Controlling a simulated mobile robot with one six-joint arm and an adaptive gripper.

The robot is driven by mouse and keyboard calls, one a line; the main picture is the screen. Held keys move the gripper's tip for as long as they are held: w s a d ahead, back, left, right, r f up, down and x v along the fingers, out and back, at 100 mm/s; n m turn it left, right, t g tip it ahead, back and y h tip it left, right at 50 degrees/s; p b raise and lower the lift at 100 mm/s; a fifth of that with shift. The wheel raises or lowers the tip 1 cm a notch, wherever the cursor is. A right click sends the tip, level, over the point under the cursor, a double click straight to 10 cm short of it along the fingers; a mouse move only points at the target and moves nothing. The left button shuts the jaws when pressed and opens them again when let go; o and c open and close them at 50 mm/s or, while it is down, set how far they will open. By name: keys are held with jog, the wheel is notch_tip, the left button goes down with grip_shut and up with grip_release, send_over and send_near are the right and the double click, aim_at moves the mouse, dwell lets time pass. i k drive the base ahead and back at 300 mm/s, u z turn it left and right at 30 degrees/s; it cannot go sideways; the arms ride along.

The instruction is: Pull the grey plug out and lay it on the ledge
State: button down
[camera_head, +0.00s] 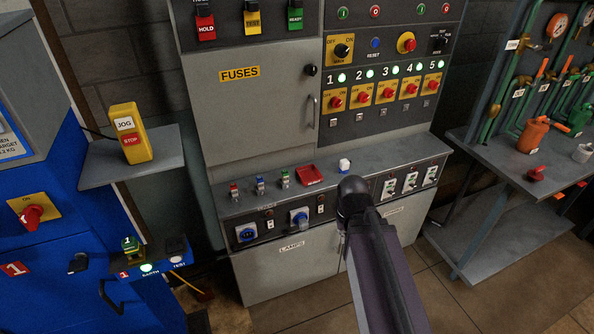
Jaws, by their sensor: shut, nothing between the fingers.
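On the front of the grey fuse cabinet, below its sloping ledge (222,201), are two blue-rimmed sockets. A pale grey round piece that looks like the grey plug (299,216) sits in the right-hand one. The left socket (247,233) shows a blue face with nothing clearly in it. My arm comes up from the bottom right, and its dark rounded joint is in front of the cabinet, right of the plug. My gripper's fingers cannot be made out; they are out of sight or hidden by the arm.
A yellow JOG/STOP box (130,134) stands on a side shelf at left. A tool bench (500,215) is at right. Floor (500,300) shows between.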

aim_at(302, 222)
jog(key=z, duration=0.7)
jog(key=k, duration=0.8)
jog(key=u, duration=0.7)
